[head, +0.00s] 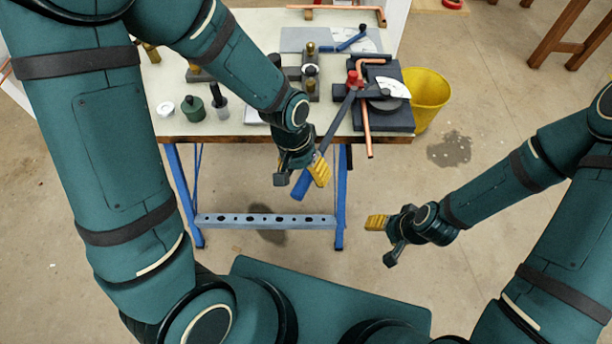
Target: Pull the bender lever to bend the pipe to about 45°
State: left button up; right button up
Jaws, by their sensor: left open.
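The pipe bender (384,103) is on a dark base at the right end of the workbench. A copper pipe (367,135) runs through it, and its lower end sticks out past the bench's front edge. A white angle scale (396,88) lies beside it. The lever (336,122) slants from a red joint (354,80) out over the front edge to a blue grip (301,188). My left gripper (299,178) is open at the blue grip, partly covering it; whether it touches is unclear. My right gripper (380,240) appears open and empty, away from the bench.
The workbench (228,127) has blue legs and a crossbar (265,221). A yellow bucket (427,95) stands right of the bench. A green jar (194,109) and small fittings are on the bench's left part. A dark stain (450,149) marks the floor, which is clear around my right gripper.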

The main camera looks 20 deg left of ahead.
pick_arm(q)
jog(key=shift+d+f, duration=0.15)
jog(key=shift+f, duration=0.6)
jog(key=shift+c, duration=0.4)
grip_shut()
